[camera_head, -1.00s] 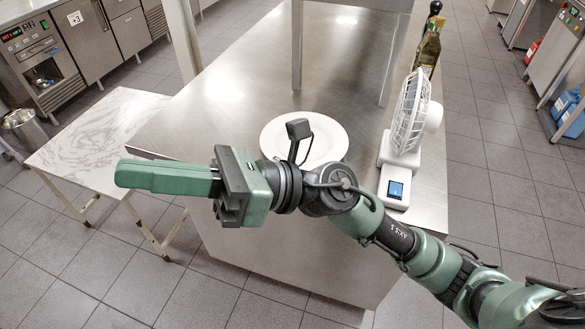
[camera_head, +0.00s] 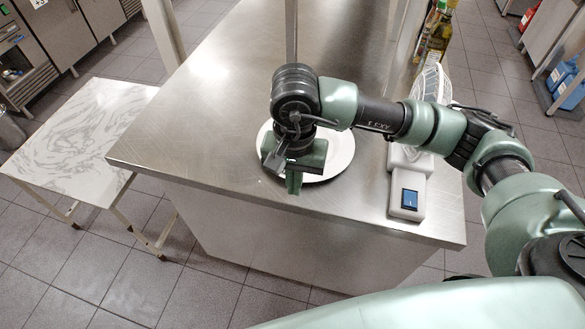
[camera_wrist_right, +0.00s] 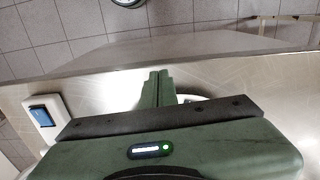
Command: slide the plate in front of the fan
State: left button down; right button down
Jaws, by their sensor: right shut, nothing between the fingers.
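The white round plate (camera_head: 340,160) lies flat on the steel counter, to the left of the fan's base. My right arm hides much of its far and middle parts. The white fan (camera_head: 432,85) stands at the counter's right side, partly behind my right arm; its base with a blue switch (camera_head: 408,200) shows clearly, also in the right wrist view (camera_wrist_right: 45,112). My right gripper (camera_head: 294,184) points down over the plate's near part, shut and empty; I cannot tell whether its tips touch the plate.
Bottles (camera_head: 437,35) stand behind the fan. A steel shelf post (camera_head: 291,35) rises behind the plate. A lower marble-topped table (camera_head: 75,140) stands left. The steel counter (camera_head: 200,120) is clear left of the plate; its front edge lies close to the plate.

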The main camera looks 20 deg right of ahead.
jog(key=f, duration=0.2)
jog(key=f+p, duration=0.1)
jog(key=f, duration=0.3)
jog(key=shift+w+p, duration=0.3)
jog(key=shift+w, duration=0.05)
jog(key=shift+w+d+f+p, duration=0.1)
jog(key=shift+w+d+p, duration=0.35)
jog(key=shift+w, duration=0.15)
jog(key=shift+w+d+p, duration=0.35)
jog(key=shift+w+p, duration=0.05)
jog(key=shift+w, duration=0.2)
jog(key=shift+w+d+f, duration=0.2)
jog(key=shift+w+d, duration=0.05)
jog(key=shift+w, duration=0.25)
jog(key=shift+w+d+f+b, duration=0.1)
jog(key=shift+w+b, duration=0.05)
jog(key=shift+b, duration=0.2)
jog(key=w+d+b, duration=0.1)
jog(key=w+b, duration=0.1)
jog(key=w+d+b, duration=0.1)
jog(key=b, duration=0.2)
jog(key=shift+w+d+f, duration=0.1)
jog(key=shift+w+f, duration=0.05)
jog(key=shift+w, duration=0.2)
jog(key=shift+w+d+r, duration=0.15)
jog(key=shift+w+r, duration=0.05)
jog(key=shift+w, duration=0.1)
jog(key=shift+r, duration=0.1)
